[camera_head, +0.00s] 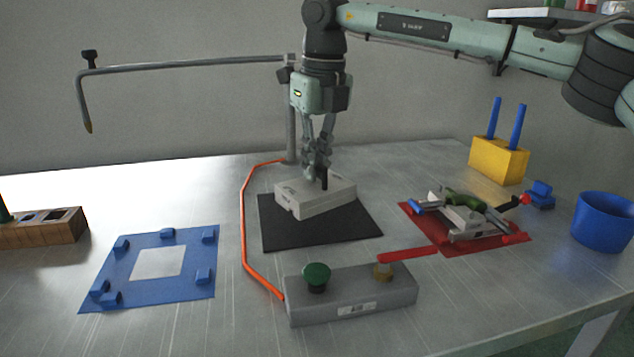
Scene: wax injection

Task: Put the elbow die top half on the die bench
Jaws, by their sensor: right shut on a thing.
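A pale grey rectangular block (318,198), which looks like the elbow die, lies on a black mat (290,236) in the middle of the table. I cannot tell whether it is the top half alone or both halves stacked. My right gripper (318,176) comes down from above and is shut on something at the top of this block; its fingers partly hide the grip. The block looks flat and on or very close to the mat. I cannot tell which surface is the die bench. My left gripper is not in view.
A red mat (514,246) with clamps and a grey part lies right. A grey box (350,300) with a green knob stands in front. An orange hose (243,215) runs left of the black mat. A blue frame (205,285), yellow block (498,160) and blue cup (602,222) stand around.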

